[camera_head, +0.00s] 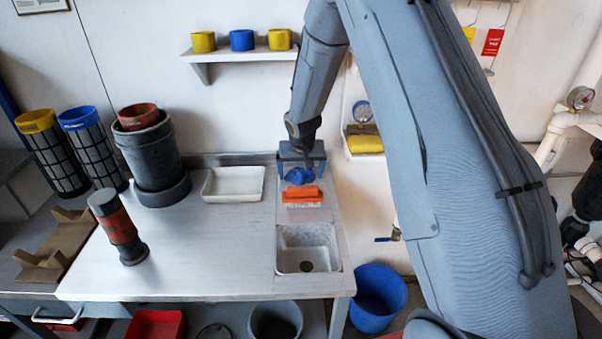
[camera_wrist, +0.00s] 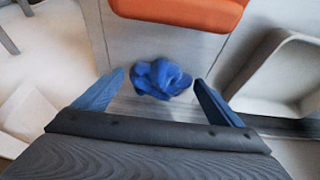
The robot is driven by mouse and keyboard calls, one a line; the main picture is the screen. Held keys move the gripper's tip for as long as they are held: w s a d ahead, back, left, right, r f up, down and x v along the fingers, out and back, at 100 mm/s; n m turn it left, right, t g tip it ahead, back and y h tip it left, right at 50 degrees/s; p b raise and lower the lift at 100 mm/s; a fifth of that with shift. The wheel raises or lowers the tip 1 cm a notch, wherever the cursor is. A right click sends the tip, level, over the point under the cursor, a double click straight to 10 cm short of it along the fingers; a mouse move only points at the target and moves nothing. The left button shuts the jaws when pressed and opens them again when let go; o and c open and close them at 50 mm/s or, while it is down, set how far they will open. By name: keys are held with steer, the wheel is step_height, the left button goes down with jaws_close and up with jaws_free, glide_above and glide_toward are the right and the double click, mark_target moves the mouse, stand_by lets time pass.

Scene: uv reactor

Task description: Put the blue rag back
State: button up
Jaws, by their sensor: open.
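The blue rag (camera_head: 298,176) is a crumpled bundle near the back of the metal counter, behind the orange block. It also shows in the wrist view (camera_wrist: 161,78), above the middle of the gripper body. My gripper (camera_head: 302,168) points down over the rag. In the wrist view my gripper (camera_wrist: 160,94) is open, with one blue finger on each side of the rag and a visible gap on both sides. The fingers do not appear to touch it. I cannot tell how high the fingertips are above the counter.
The orange block (camera_head: 301,193) stands just in front of the rag, with the sink (camera_head: 308,226) nearer. A white tray (camera_head: 233,197) lies to the left. A small wall shelf (camera_head: 352,130) with a yellow item (camera_head: 366,144) is to the right.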

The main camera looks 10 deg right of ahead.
steer(key=d+b+v, duration=0.1)
steer(key=b+v, duration=0.1)
steer(key=v, duration=1)
steer(key=s+n+g, duration=0.2)
steer(key=s+g, duration=0.1)
steer(key=s, duration=2.8)
steer(key=shift+a+f+g+y, duration=0.25)
steer(key=shift+f+g+y, duration=0.15)
steer(key=shift+f, duration=0.1)
